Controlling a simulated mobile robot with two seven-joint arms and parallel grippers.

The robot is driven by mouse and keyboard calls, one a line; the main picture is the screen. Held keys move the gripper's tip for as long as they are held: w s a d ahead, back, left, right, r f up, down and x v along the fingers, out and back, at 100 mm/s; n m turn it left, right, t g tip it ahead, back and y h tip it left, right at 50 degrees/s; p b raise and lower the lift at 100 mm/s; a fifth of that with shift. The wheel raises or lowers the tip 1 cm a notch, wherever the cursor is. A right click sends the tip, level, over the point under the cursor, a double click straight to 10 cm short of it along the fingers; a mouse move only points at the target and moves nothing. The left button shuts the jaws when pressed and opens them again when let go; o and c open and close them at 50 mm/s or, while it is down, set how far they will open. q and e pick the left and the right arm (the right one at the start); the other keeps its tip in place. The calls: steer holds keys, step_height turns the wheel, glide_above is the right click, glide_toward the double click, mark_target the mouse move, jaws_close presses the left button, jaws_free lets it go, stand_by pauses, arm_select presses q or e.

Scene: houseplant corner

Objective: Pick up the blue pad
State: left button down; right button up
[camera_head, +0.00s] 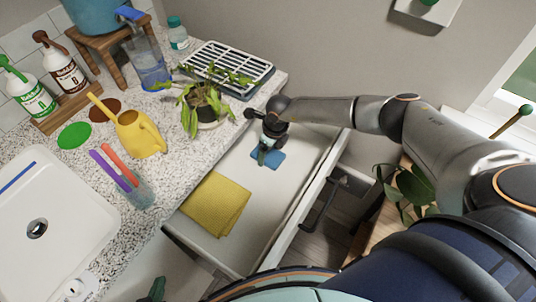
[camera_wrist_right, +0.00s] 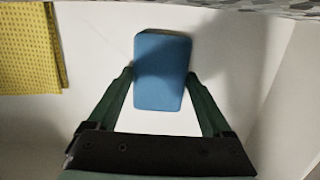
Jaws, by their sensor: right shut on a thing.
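The blue pad (camera_head: 276,160) is a small flat rectangle in the open white drawer (camera_head: 240,172), toward its far end. In the right wrist view the blue pad (camera_wrist_right: 162,82) stands between the two dark green fingers. My right gripper (camera_head: 263,155) reaches down into the drawer and is shut on the pad, one finger at each long side; it also shows in the right wrist view (camera_wrist_right: 160,75). I cannot tell whether the pad touches the drawer floor. A dark green part of my left gripper (camera_head: 155,291) shows at the bottom edge; its jaws cannot be made out.
A folded yellow cloth (camera_head: 215,204) lies nearer in the drawer. The drawer walls stand close around. On the counter are a potted plant (camera_head: 205,105), a yellow watering can (camera_head: 140,135), a dish rack (camera_head: 229,67) and a sink (camera_head: 60,200).

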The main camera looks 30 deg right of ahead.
steer(key=shift+r, duration=0.15)
steer(key=shift+r, duration=0.6)
steer(key=s+a+r, duration=0.5)
steer(key=s+r, duration=0.6)
steer(key=s, duration=0.2)
steer(key=shift+r+b, duration=0.3)
steer(key=shift+b, duration=0.05)
steer(key=o, duration=0.8)
steer(key=c, duration=0.7)
steer(key=shift+o, duration=0.2)
